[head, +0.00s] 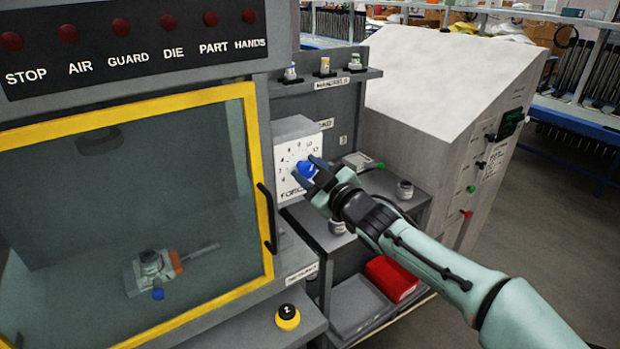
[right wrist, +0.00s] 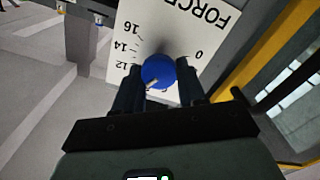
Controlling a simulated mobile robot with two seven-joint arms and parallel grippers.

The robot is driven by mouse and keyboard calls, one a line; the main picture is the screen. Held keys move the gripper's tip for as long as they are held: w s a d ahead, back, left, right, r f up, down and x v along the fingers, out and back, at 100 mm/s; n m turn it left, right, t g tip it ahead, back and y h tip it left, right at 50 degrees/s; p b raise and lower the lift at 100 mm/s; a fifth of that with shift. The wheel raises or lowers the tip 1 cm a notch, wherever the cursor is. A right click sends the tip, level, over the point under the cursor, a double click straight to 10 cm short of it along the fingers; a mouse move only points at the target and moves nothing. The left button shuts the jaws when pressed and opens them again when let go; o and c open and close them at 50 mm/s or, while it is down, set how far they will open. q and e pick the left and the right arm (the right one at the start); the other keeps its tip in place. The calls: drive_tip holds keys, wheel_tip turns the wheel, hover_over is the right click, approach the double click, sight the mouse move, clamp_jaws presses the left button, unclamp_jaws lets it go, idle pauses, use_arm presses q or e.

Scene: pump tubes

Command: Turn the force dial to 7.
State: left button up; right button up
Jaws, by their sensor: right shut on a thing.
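The force dial is a blue knob (head: 306,169) on a white numbered plate (head: 290,152) marked FORCE, on the front of a grey box beside the yellow-framed guard. My right gripper (head: 314,172) reaches it from the right and is shut on the knob. In the right wrist view the blue knob (right wrist: 160,71) sits between the two dark fingers, with a pale pointer mark toward the lower left. The plate (right wrist: 183,25) appears upside down there, with 12, 14, 16 and 0 readable. Which number the pointer meets is hard to tell. My left gripper is not in view.
The yellow-framed guard window (head: 258,180) with a black handle (head: 266,218) stands left of the dial. A yellow and black button (head: 287,317) is below. A shelf with small mandrels (head: 325,67) is above, and a red bin (head: 391,279) sits below my right arm.

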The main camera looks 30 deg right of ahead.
drive_tip(key=n+b, duration=0.1)
drive_tip(key=n, duration=0.1)
drive_tip(key=shift+f+n, duration=0.2)
drive_tip(key=shift+n, duration=0.2)
drive_tip(key=n+b, duration=0.2)
drive_tip(key=n, duration=0.3)
drive_tip(key=shift+n, duration=0.4)
drive_tip(key=o, duration=1)
drive_tip(key=shift+o, duration=0.2)
